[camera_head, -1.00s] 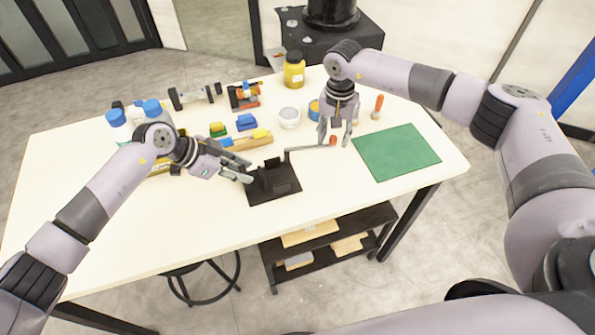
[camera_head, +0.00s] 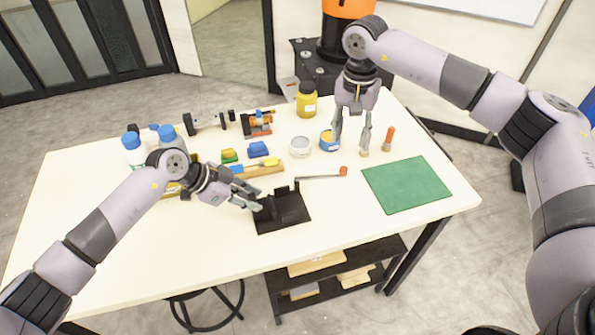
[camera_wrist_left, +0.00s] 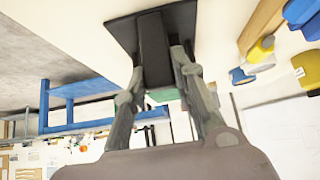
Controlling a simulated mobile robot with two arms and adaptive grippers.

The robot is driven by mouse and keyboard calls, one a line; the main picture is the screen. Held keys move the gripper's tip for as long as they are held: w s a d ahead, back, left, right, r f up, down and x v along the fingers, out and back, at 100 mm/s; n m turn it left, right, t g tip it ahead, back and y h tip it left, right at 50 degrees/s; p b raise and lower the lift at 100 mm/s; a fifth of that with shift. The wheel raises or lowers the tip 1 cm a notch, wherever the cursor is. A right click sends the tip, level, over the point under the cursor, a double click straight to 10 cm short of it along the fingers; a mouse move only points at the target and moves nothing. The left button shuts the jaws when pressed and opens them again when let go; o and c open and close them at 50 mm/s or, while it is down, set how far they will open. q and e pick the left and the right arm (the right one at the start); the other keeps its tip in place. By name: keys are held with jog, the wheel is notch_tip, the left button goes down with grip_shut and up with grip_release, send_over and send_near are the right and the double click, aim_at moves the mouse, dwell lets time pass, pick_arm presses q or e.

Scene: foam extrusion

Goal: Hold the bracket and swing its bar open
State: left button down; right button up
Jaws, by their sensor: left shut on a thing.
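The black bracket (camera_head: 292,219) sits on the table, its flat base plate down and a dark upright part standing on it. Its thin grey bar (camera_head: 318,177) extends to the right from the upright and ends in an orange-red knob (camera_head: 343,171). My left gripper (camera_head: 257,206) is at the bracket's left side. In the left wrist view, the fingers of my left gripper (camera_wrist_left: 157,65) are shut on the bracket's dark upright (camera_wrist_left: 155,45). My right gripper (camera_head: 350,151) is open and empty, behind the knob in the picture and apart from it.
A green mat (camera_head: 407,184) lies right of the bar. Behind the bracket are a wooden block tray (camera_head: 262,170), a white cup (camera_head: 300,147), a blue-yellow tin (camera_head: 327,141), a yellow jar (camera_head: 307,100) and an orange-handled tool (camera_head: 388,138). The front of the table is clear.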

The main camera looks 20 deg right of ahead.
pick_arm(q)
jog(key=shift+s+a+f, duration=0.15)
jog(key=shift+s+f, duration=0.05)
jog(key=shift+f, duration=0.25)
jog(key=c, duration=1.8)
grip_release()
jog(key=o, duration=0.6)
jog(key=shift+w+r, duration=0.25)
jog(key=shift+c, duration=0.2)
jog(key=shift+r, duration=0.15)
jog(key=v, duration=1.1)
jog(key=shift+a+r, duration=0.15)
jog(key=shift+r, duration=0.15)
jog(key=shift+s, duration=0.1)
